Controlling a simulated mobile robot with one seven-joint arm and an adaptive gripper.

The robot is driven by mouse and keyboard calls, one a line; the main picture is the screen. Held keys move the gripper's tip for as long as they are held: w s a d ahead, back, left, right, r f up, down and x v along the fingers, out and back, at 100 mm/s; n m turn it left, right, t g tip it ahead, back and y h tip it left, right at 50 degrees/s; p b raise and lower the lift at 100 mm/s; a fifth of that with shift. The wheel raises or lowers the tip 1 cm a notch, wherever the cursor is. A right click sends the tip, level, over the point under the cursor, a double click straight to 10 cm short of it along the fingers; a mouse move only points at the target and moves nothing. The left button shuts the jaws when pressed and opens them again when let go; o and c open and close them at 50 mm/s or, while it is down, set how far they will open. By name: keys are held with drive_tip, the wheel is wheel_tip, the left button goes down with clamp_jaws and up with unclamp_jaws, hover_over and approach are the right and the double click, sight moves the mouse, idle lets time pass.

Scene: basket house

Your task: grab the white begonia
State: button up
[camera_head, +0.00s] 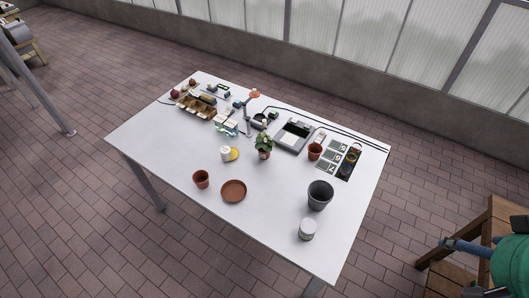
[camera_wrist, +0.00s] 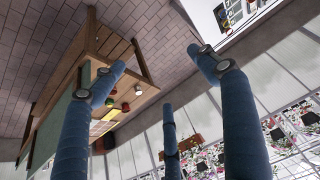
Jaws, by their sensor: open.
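A small leafy plant (camera_head: 264,143) in a brown pot stands upright near the middle of the white table (camera_head: 146,137). It is the only plant I see on the table; its flowers are too small to tell their colour clearly. My gripper (camera_wrist: 158,75) shows in the wrist view with its blue fingers spread wide and nothing between them. The plant does not show clearly in the wrist view, and my gripper is apart from it.
A white cup (camera_head: 226,153), small terracotta pot (camera_head: 201,179), brown saucer (camera_head: 233,190), dark pot (camera_head: 320,195) and white jar (camera_head: 307,230) stand nearby. A grey tray device (camera_head: 292,136) is behind right. A wooden stand (camera_head: 455,262) bears a green object (camera_head: 511,262) at lower right.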

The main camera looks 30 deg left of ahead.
drive_tip(key=shift+r, duration=0.1)
drive_tip(key=w+a+r+n+g+p, duration=0.1)
drive_tip(key=w+a+r, duration=0.1)
drive_tip(key=w+a, duration=0.5)
drive_tip(key=w+a+r+p, duration=0.2)
drive_tip(key=w+a+r, duration=0.15)
drive_tip(key=w, duration=0.75)
drive_tip(key=w+a+f+n+g+y+p, duration=0.1)
drive_tip(key=w+a+f, duration=0.2)
drive_tip(key=w+a, duration=0.5)
drive_tip(key=w+a+f+p, duration=0.1)
drive_tip(key=w+a+f, duration=0.2)
drive_tip(key=w+a, duration=0.45)
drive_tip(key=w+a+f+n+g+p, duration=0.1)
drive_tip(key=a+f, duration=0.3)
drive_tip(key=a, duration=0.4)
drive_tip(key=w+a+f, duration=0.2)
drive_tip(key=a+f, duration=0.3)
drive_tip(key=a, duration=0.2)
drive_tip(key=w+a+f+n+g+p, duration=0.1)
drive_tip(key=a+f, duration=0.3)
drive_tip(key=a, duration=0.4)
drive_tip(key=s+a+f+p, duration=0.1)
drive_tip(key=a+f, duration=0.7)
drive_tip(key=s+a+f, duration=0.2)
drive_tip(key=a+f, duration=0.6)
drive_tip(key=f, duration=0.1)
drive_tip(key=shift+s+a+f+p, duration=0.3)
drive_tip(key=shift+a+p, duration=0.1)
